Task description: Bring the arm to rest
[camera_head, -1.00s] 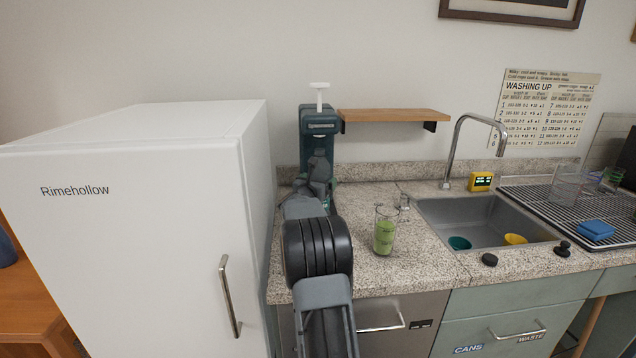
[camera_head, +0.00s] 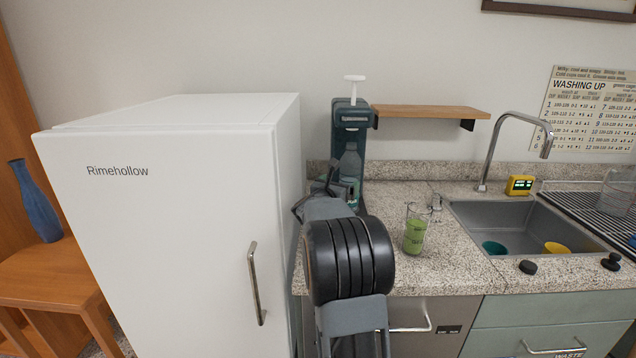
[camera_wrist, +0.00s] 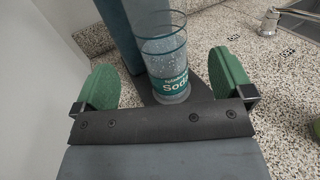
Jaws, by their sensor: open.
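My gripper (camera_wrist: 168,88) is open in the wrist view, with a green pad on each side. A clear bottle with a teal "Soda" label (camera_wrist: 172,82) stands upright beyond and between the pads, with a gap on each side. In the head view the bottle (camera_head: 350,163) stands in the dark teal soda machine (camera_head: 351,115) with a white top knob. My arm reaches forward over the counter toward the machine, and my gripper (camera_head: 322,195) is partly hidden behind my own arm.
A white fridge (camera_head: 170,220) stands close on the left. A glass of green drink (camera_head: 415,232) stands on the speckled counter (camera_head: 455,258) to the right. Beyond it are a sink (camera_head: 515,222) with cups and a tap (camera_head: 490,150). A wooden shelf (camera_head: 430,111) hangs above.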

